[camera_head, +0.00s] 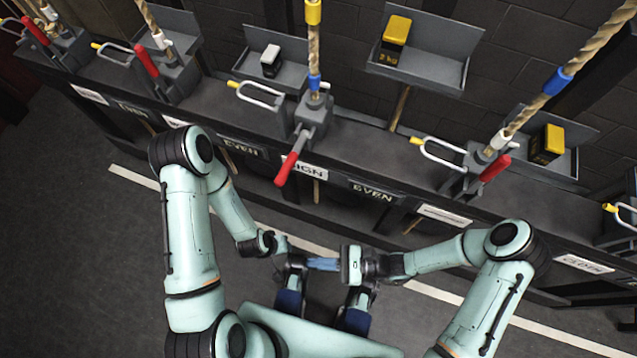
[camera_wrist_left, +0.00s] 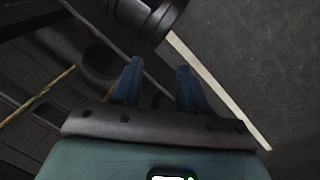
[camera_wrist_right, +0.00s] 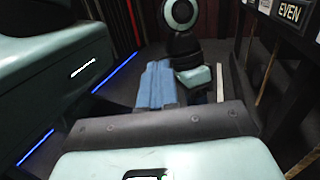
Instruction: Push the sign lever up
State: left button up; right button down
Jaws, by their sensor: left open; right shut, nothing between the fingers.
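The sign lever (camera_head: 292,155) has a red handle that slants down toward me from a grey bracket on the dark rack. The SIGN plate (camera_head: 312,172) lies behind the handle and is partly covered by it. My right gripper (camera_head: 312,264) is shut and empty, its blue fingers pointing left, below and apart from the lever. The fingers also show together in the right wrist view (camera_wrist_right: 157,80). My left gripper is open and empty in the left wrist view (camera_wrist_left: 161,82). In the head view its hand is below the lever and its fingers are hard to make out.
Other red levers stand to the left (camera_head: 147,60) and right (camera_head: 495,168) along the rack. Ropes rise from the brackets. EVEN plates (camera_head: 372,190) flank the SIGN plate. A white line (camera_head: 440,293) crosses the floor.

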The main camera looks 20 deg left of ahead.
aim_at(293, 157)
pick_arm(q)
jog(key=a+b+x, duration=0.1)
jog(key=b+x, duration=0.3)
jog(key=x, duration=0.2)
jog(key=shift+w+a+f, duration=0.3)
jog(key=shift+f, duration=0.15)
pick_arm(e)
jog(key=w+r+m+t+y, duration=0.4)
jog(key=w+m+t+y, duration=0.2)
jog(key=w+t, duration=0.3)
jog(key=shift+w+a+m+t+y, duration=0.35)
jog(key=shift+w+m, duration=0.55)
jog(key=shift+w, duration=0.2)
pick_arm(q)
jog(key=shift+g, duration=0.7)
jog(key=shift+s+a+f+b, duration=0.1)
jog(key=shift+s+f+b, duration=0.35)
jog(key=shift+s+f, duration=0.3)
jog(key=shift+s+a+f+b, duration=0.1)
jog(key=shift+s+f+b, duration=0.4)
jog(key=shift+s, duration=0.3)
pick_arm(e)
jog(key=d+r+x, duration=0.1)
jog(key=r+x, duration=0.1)
jog(key=x, duration=1)
jog(key=shift+r, duration=0.25)
jog(key=shift+w, duration=0.15)
